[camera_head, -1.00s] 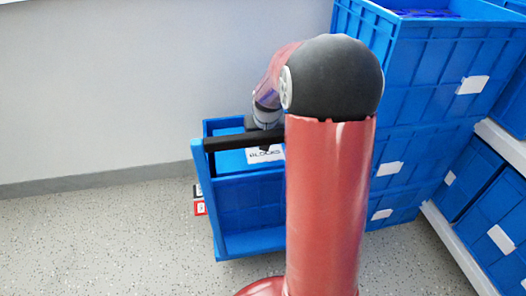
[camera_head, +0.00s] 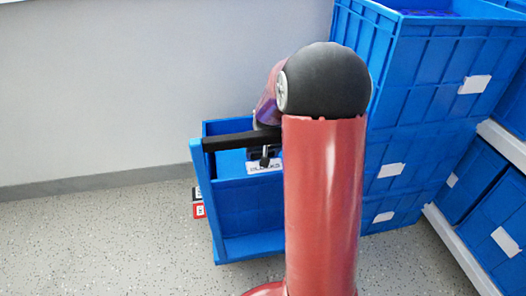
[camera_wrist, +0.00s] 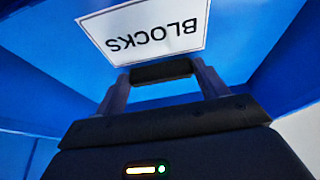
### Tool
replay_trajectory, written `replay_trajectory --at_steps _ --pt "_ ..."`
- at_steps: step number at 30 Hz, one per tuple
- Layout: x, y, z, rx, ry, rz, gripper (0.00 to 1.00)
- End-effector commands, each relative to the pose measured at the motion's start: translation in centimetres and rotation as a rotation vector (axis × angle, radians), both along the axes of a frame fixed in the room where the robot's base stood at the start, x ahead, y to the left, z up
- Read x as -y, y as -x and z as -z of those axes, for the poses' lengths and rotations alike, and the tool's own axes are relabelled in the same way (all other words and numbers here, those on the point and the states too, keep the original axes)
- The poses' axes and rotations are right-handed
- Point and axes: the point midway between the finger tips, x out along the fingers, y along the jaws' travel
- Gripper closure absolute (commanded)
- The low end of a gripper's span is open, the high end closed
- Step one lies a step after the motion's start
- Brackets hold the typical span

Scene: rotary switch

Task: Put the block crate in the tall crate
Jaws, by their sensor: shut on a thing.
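The block crate is blue with a white "BLOCKS" label (camera_head: 266,166) in the head view. In the wrist view its blue wall (camera_wrist: 255,45) and upside-down label fill the upper part. My gripper (camera_wrist: 162,85) is shut on a dark bar at the block crate, in front of the label. In the head view my gripper (camera_head: 266,153) is small and partly hidden by my arm. A tall blue open-topped box (camera_head: 245,212), apparently the tall crate, stands on the floor. The block crate sits low within its outline. My arm hides their right side, and contact is unclear.
A black bar (camera_head: 238,141) crosses above the tall box. Stacked blue crates (camera_head: 415,100) stand close on the right, beside a white shelf edge (camera_head: 460,250). A grey wall (camera_head: 100,80) is behind. Speckled floor at left is free.

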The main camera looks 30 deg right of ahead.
Motion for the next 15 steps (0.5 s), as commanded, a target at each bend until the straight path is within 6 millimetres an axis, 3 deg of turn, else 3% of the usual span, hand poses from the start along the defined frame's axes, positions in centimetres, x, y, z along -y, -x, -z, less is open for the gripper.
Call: replay_trajectory --at_steps 10,11,15 --pt "0.04 -0.11 0.48 0.005 0.001 0.000 0.99" --pt "0.01 0.01 0.67 0.000 0.000 0.000 0.25" --pt "0.01 0.00 0.66 0.000 0.000 0.000 0.07"
